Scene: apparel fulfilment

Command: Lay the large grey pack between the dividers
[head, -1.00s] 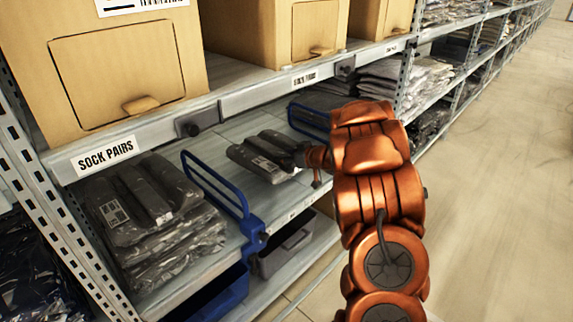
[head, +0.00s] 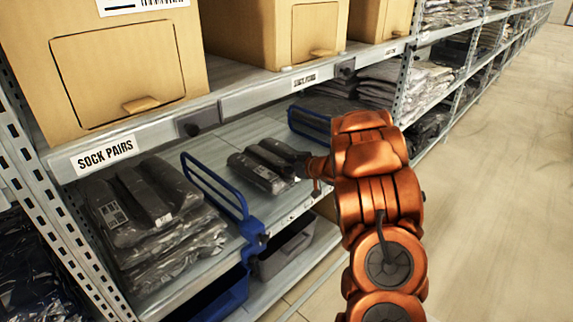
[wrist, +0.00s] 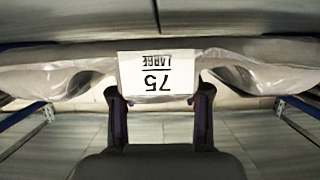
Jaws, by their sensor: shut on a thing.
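The large grey pack (head: 258,172) is a dark grey bundle in clear film, over the shelf bay between two blue dividers. The left divider (head: 214,184) and the right divider (head: 309,124) stand apart from it on either side. My gripper (wrist: 160,112) is shut on the pack's near edge, by the white label reading "75 LARGE" (wrist: 157,76). In the wrist view a blue divider shows at each side. In the head view my arm hides part of the jaws. I cannot tell whether the pack touches the shelf.
A stack of grey packs (head: 150,225) lies left of the left divider. The upper shelf with cardboard boxes (head: 105,60) hangs above the bay. Bins (head: 285,250) stand on the shelf below. Bare shelf (head: 235,135) shows behind the pack.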

